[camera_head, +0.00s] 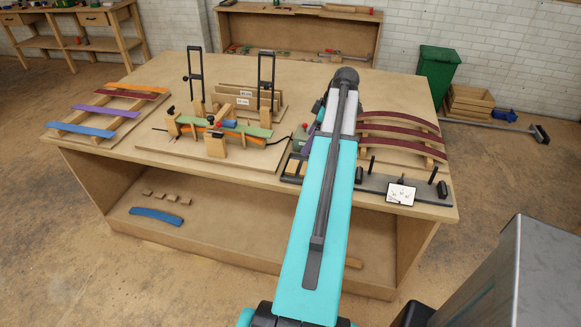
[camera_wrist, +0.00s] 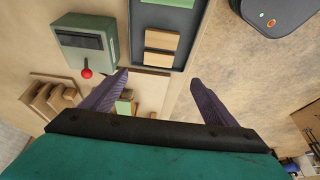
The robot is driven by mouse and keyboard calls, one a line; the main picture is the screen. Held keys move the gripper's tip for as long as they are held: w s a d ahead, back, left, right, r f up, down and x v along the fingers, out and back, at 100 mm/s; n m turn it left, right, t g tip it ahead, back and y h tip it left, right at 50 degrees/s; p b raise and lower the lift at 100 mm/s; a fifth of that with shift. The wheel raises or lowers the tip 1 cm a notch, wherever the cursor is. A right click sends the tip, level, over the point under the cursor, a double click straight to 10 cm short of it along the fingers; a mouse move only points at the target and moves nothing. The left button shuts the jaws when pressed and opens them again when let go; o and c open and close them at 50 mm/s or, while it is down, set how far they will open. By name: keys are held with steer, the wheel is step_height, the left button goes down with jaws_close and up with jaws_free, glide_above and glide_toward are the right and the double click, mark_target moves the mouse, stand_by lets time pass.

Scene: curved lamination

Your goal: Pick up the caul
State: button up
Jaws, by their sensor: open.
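My gripper (camera_wrist: 158,78) is open in the wrist view, with two dark purple fingers spread apart and nothing between them. Two pale wood blocks, an upper one (camera_wrist: 161,40) and a lower one (camera_wrist: 157,60), lie in a dark tray just beyond the fingertips. I cannot tell for certain which piece is the caul; these blocks may be cauls. A curved blue piece (camera_head: 157,216) lies on the shelf under the bench.
A grey-green box with a red knob (camera_wrist: 87,73) stands left of the tray. In the head view, a clamped form (camera_head: 216,145) stands mid-bench (camera_head: 165,66). Curved dark red strips (camera_head: 398,131) lie on a rack at right. Coloured strips (camera_head: 80,131) lie at left.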

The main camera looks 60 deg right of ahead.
steer(key=shift+w+f, duration=0.1)
steer(key=shift+f, duration=0.05)
steer(key=p, duration=0.2)
glide_toward(293, 166)
steer(key=shift+x, duration=1.3)
steer(key=shift+p+x, duration=1)
steer(key=shift+x, duration=1.65)
steer(key=shift+w+d, duration=0.1)
steer(key=c, duration=1.1)
